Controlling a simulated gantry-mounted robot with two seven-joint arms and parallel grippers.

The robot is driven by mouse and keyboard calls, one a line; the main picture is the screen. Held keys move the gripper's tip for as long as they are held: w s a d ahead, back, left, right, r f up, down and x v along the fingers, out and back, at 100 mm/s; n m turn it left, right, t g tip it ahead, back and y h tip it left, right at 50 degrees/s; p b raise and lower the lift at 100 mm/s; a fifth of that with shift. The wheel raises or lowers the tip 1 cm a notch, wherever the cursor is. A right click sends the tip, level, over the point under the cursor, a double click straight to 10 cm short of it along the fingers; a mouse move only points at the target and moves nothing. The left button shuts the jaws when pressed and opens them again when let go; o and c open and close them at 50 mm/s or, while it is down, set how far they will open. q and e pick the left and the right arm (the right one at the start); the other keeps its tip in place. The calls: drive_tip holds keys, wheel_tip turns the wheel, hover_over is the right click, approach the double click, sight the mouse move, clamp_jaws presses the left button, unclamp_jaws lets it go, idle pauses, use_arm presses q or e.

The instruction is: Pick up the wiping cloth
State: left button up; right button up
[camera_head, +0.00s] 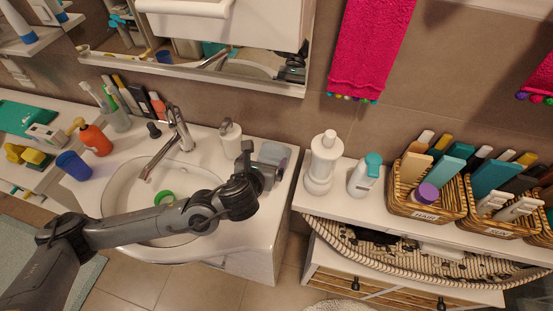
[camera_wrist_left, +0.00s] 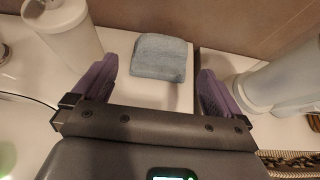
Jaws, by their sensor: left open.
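The wiping cloth (camera_wrist_left: 158,58) is a grey-blue folded pad lying on the right end of the white sink counter. It also shows in the head view (camera_head: 273,151), partly behind my gripper. My left gripper (camera_head: 266,168) is over the counter's right end, on the near side of the cloth. In the left wrist view its two purple-padded fingers (camera_wrist_left: 157,75) are spread apart, with the cloth ahead between them. Nothing is held. I cannot tell the exact height of the fingers above the counter. My right gripper is not in view.
A white soap dispenser (camera_head: 230,140) stands close left of the cloth. White bottles (camera_head: 323,163) stand on the separate cabinet to the right, across a gap. The sink (camera_head: 150,195) holds a green item (camera_head: 164,198). Wicker baskets (camera_head: 426,208) are full of bottles.

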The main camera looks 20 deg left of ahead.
sight(276, 144)
use_arm(q)
drive_tip(key=x, duration=0.4)
drive_tip(key=shift+w+d+r, duration=0.15)
drive_tip(key=shift+w+d, duration=0.15)
drive_tip(key=shift+d, duration=0.05)
drive_tip(key=shift+r+x, duration=0.1)
drive_tip(key=shift+x, duration=1.5)
drive_tip(key=shift+r+x, duration=0.15)
drive_tip(key=shift+x, duration=1.5)
drive_tip(key=shift+w+a, duration=0.1)
drive_tip(key=c, duration=1)
